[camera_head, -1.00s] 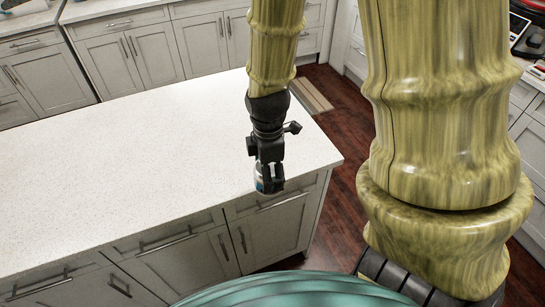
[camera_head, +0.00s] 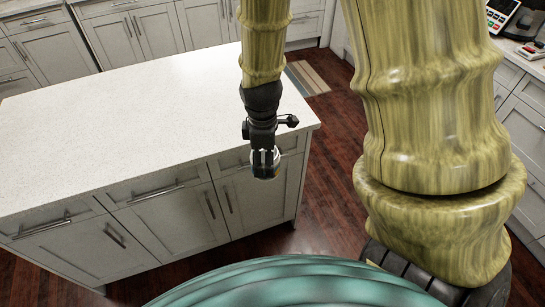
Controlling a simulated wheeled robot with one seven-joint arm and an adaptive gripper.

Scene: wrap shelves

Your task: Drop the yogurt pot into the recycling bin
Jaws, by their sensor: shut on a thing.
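My gripper (camera_head: 264,164) hangs from the arm in the middle of the head view, in front of the near edge of the island. It is shut on a small white pot (camera_head: 265,173), taken to be the yogurt pot. The fingers cover most of the pot, and only its lower part shows. The pot appears in front of the cabinet fronts, below the countertop level in the picture. No recycling bin shows in this view.
The island's white countertop (camera_head: 110,125) is bare. Its grey cabinets (camera_head: 180,222) face me. Dark wooden floor (camera_head: 325,185) lies clear to the right, with a striped mat (camera_head: 306,78) behind. A card terminal (camera_head: 501,14) sits on the right counter.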

